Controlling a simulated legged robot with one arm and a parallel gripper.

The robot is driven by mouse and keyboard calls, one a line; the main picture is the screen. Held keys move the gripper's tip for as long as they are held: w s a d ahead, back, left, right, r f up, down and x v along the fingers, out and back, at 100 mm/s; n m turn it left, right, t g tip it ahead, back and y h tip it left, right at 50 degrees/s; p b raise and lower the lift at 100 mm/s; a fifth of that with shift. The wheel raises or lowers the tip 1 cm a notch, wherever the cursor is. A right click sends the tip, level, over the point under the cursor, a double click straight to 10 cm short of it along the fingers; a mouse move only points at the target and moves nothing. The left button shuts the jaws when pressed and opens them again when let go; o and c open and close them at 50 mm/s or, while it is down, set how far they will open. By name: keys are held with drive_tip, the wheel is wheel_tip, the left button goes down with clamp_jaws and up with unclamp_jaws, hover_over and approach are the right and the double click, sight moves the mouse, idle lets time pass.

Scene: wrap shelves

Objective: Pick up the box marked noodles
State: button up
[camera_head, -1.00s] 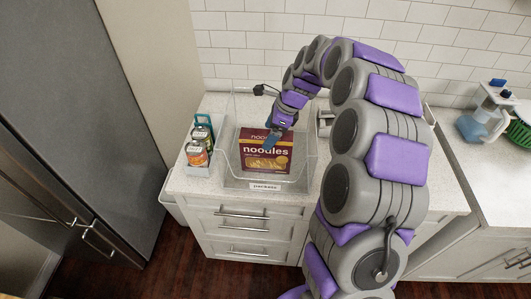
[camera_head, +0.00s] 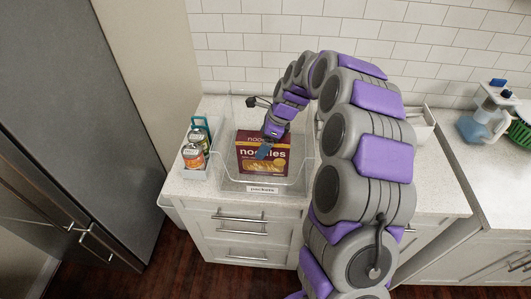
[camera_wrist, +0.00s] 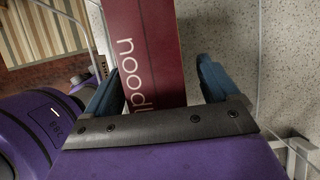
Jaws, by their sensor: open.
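The dark red noodles box (camera_head: 272,165) stands upright in a clear bin (camera_head: 296,180) on the white counter. Its front carries the word noodles and a picture of yellow noodles. In the wrist view the box (camera_wrist: 150,40) lies between the two blue fingers of my gripper (camera_wrist: 155,85), which are spread apart. A gap shows on the right of the box; the left finger is close to its edge. I cannot tell whether it touches.
A light tray with cans (camera_head: 194,155) stands left of the bin. The bin's front wall has a label (camera_head: 263,189). A water pitcher (camera_head: 484,122) and a green basket (camera_head: 520,130) stand far right. A tall grey fridge (camera_head: 75,110) is at left.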

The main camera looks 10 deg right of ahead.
drive_tip(key=shift+a+f, duration=0.15)
drive_tip(key=shift+a, duration=0.45)
drive_tip(key=shift+d+p, duration=0.1)
drive_tip(key=shift+p, duration=0.2)
drive_tip(key=shift+d, duration=0.35)
drive_tip(key=shift+a, duration=0.3)
drive_tip(key=c, duration=0.6)
drive_tip(key=shift+d, duration=0.1)
clamp_jaws()
